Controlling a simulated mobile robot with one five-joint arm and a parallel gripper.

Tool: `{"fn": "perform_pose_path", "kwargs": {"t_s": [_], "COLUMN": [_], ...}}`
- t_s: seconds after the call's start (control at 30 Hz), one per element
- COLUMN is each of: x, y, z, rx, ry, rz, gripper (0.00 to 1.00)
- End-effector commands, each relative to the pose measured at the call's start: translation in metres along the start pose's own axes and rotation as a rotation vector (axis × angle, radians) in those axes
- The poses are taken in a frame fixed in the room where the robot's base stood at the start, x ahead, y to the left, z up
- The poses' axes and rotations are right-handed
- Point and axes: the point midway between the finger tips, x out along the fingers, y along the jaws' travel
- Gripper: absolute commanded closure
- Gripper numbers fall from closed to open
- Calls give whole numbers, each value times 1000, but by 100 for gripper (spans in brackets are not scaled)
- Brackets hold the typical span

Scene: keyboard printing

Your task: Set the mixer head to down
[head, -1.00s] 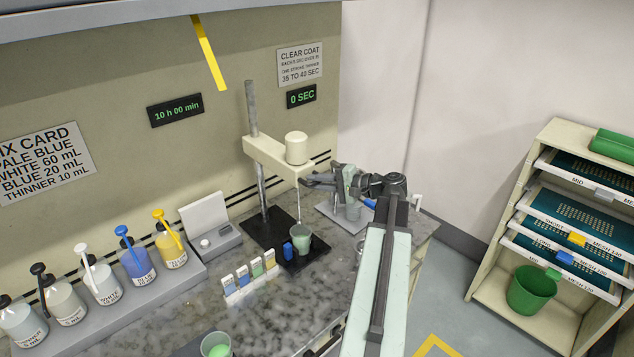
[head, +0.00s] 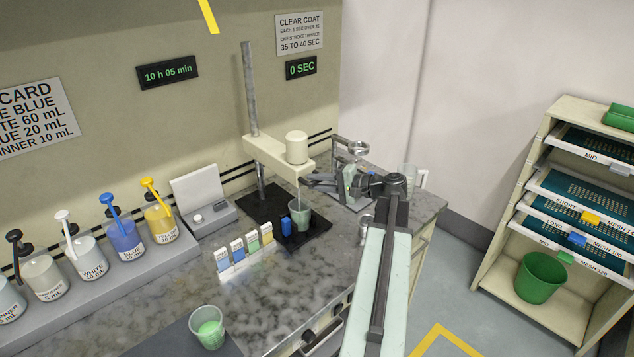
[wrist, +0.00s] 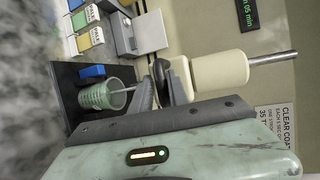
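The mixer has a cream head (head: 272,152) on a grey upright pole (head: 250,95), with a rounded cream motor (head: 296,147) on its front end. The head sits low on the pole. Its thin shaft reaches down to a pale green cup (head: 299,218) on the black base. In the wrist view, the shaft runs into the cup (wrist: 103,95). My gripper (head: 306,183) is at the front end of the head, just below and beside it.
A small blue block (head: 286,226) stands beside the cup. Labelled sample cards (head: 245,250) stand in front, and pump bottles (head: 125,237) line the left. A green-filled cup (head: 207,327) is near the counter's front. A screen rack (head: 560,280) stands at right.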

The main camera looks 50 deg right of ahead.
Motion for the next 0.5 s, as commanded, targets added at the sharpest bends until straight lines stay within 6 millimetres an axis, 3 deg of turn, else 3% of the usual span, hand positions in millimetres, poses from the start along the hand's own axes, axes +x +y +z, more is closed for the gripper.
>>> {"fn": "perform_pose_path", "kwargs": {"t_s": [0.07, 0.37, 0.5], "x": [1, 0, -17], "y": [3, 1, 0], "z": [3, 2, 1], "rx": [-2, -1, 0], "ry": [-8, -4, -1], "rz": [7, 3, 2], "gripper": [64, 64, 64]}}
